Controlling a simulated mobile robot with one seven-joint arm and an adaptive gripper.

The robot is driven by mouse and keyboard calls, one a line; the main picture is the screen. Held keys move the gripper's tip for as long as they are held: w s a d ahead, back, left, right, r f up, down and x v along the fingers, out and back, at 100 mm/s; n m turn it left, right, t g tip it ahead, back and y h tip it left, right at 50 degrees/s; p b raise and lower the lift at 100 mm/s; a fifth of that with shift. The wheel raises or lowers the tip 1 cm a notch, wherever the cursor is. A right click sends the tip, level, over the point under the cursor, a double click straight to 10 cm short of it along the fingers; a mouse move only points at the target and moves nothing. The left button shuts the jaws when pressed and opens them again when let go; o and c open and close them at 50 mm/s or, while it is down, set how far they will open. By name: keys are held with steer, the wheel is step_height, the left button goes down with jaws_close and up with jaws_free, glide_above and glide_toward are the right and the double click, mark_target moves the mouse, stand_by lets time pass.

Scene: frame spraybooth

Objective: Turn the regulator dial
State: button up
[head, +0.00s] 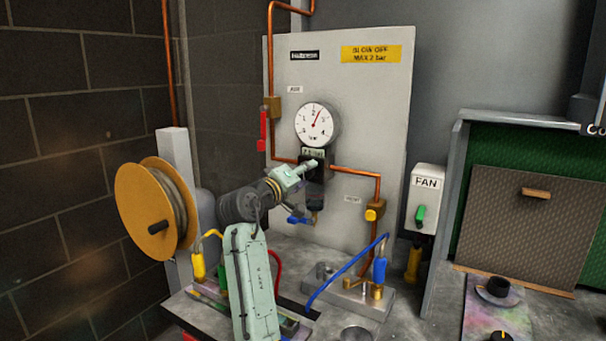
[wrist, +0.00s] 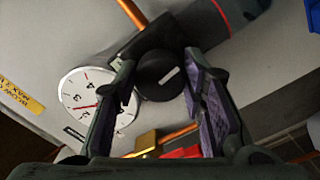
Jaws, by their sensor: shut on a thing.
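The regulator dial (wrist: 158,82) is a round black knob with a white mark line in the wrist view. My gripper (wrist: 160,70) is shut on it, with one finger on each side. In the head view my gripper (head: 310,168) reaches the black regulator from the left and hides the dial. The round white pressure gauge (head: 317,120) sits just above the regulator on the grey panel. Its red needle points up and slightly right. The gauge also shows in the wrist view (wrist: 78,88), at the left.
Copper pipes (head: 355,172) run to both sides of the regulator. A red valve lever (head: 263,130) hangs at the left and a yellow valve (head: 375,211) is lower right. A hose reel (head: 150,210) stands left, a FAN switch box (head: 425,198) right.

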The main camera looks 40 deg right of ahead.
steer(key=shift+r+n, duration=0.1)
steer(key=shift+n, duration=2.1)
steer(key=o, duration=1.2)
steer(key=shift+c, duration=0.2)
steer(key=v, duration=1.2)
steer(key=shift+a, duration=0.1)
